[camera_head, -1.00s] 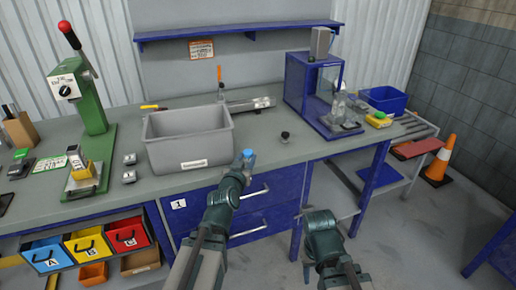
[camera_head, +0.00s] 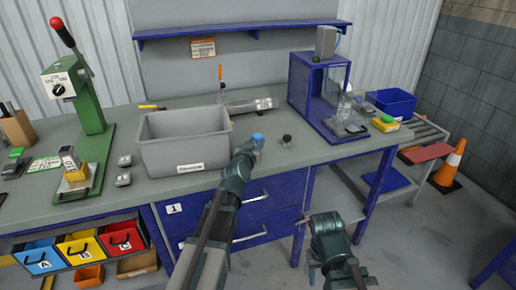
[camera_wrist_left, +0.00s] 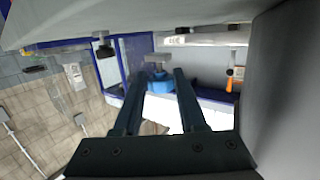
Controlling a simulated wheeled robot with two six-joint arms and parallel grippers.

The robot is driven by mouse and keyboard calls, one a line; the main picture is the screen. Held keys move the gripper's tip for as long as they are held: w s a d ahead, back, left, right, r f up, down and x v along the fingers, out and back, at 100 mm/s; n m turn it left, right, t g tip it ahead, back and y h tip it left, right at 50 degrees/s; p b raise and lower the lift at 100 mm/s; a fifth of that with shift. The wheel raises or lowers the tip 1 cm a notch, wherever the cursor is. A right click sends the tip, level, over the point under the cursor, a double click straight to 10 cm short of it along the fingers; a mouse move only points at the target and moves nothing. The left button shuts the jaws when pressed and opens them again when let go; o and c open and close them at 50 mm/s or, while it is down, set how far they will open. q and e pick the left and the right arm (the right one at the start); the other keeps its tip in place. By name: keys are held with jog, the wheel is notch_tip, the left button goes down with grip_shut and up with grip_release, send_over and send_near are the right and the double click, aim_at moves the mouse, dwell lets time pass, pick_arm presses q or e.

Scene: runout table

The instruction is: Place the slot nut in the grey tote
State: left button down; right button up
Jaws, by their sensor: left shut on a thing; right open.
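My left gripper (camera_head: 256,146) is shut on a small blue piece (camera_head: 258,138), held above the bench to the right of the tote. In the left wrist view the blue piece (camera_wrist_left: 160,84) sits between the fingertips (camera_wrist_left: 164,76). I cannot tell its exact shape, so I cannot confirm it as the slot nut. The grey tote (camera_head: 190,158) stands upright on the bench; its floor is largely hidden by its walls. My right gripper (camera_head: 313,268) is low in front of the bench, open and empty; its fingers are hard to make out.
A black knob-like part (camera_head: 286,140) stands right of the left gripper. Two small metal blocks (camera_head: 124,170) lie left of the tote near a green press (camera_head: 93,130). A blue-framed machine (camera_head: 318,95) and blue bin (camera_head: 392,102) are at right.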

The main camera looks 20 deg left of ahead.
pick_arm(q)
jog(key=shift+w+f, duration=0.15)
jog(key=shift+w, duration=0.9)
jog(key=f+b, duration=0.3)
jog(key=shift+s, duration=0.35)
jog(key=shift+f, duration=0.15)
jog(key=shift+f+b, duration=0.15)
jog(key=shift+b, duration=0.2)
jog(key=shift+c, duration=2.4)
grip_release()
